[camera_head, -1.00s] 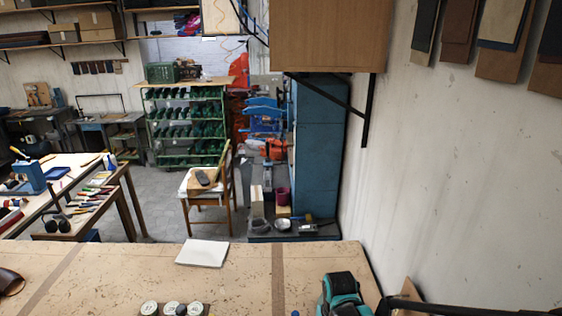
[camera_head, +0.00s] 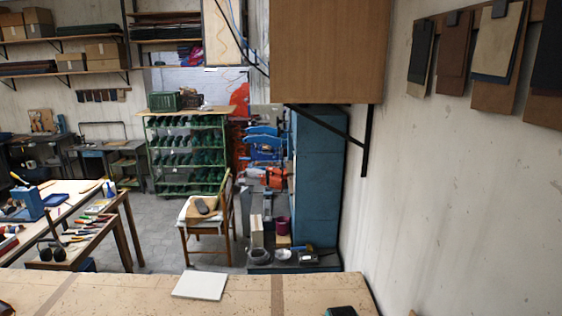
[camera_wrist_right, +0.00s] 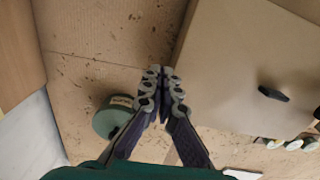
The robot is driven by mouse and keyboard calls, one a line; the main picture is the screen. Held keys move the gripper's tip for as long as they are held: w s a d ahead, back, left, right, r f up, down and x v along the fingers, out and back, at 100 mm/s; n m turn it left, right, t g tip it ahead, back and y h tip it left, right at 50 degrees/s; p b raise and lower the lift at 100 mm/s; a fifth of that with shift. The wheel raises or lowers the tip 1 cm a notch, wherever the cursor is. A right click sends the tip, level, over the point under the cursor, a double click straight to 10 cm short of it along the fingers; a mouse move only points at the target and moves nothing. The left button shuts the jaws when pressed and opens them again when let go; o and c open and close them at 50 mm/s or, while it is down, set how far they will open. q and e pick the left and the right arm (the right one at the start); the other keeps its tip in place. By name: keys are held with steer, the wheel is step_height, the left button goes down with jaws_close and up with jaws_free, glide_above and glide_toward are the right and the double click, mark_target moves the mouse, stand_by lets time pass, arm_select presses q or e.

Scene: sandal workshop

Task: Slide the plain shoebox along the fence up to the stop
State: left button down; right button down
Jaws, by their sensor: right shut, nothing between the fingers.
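In the right wrist view my right gripper (camera_wrist_right: 165,72) is shut and empty, its fingertips together above the speckled tan bench top. Just right of the fingers is a large plain tan box-like thing (camera_wrist_right: 235,45), probably the plain shoebox, with a small dark oval mark or hole on it. I cannot tell whether the fingertips touch its side. The shoebox does not show in the head view. I cannot make out the fence or the stop for certain. My left gripper is in neither current view.
A round green tin (camera_wrist_right: 112,117) stands left of the fingers. A wooden board (camera_wrist_right: 18,50) and a pale slab (camera_wrist_right: 30,135) lie at the left edge. Several small round items sit at lower right. In the head view a white sheet (camera_head: 200,285) lies on the bench (camera_head: 110,290).

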steer(key=shift+f, duration=0.1)
steer(key=shift+f+b, duration=1.65)
steer(key=shift+b, duration=0.05)
steer(key=shift+a, duration=0.65)
steer(key=shift+d, duration=0.2)
step_height(320, 180, up, 8)
steer(key=p, duration=0.5)
steer(key=shift+d, duration=0.4)
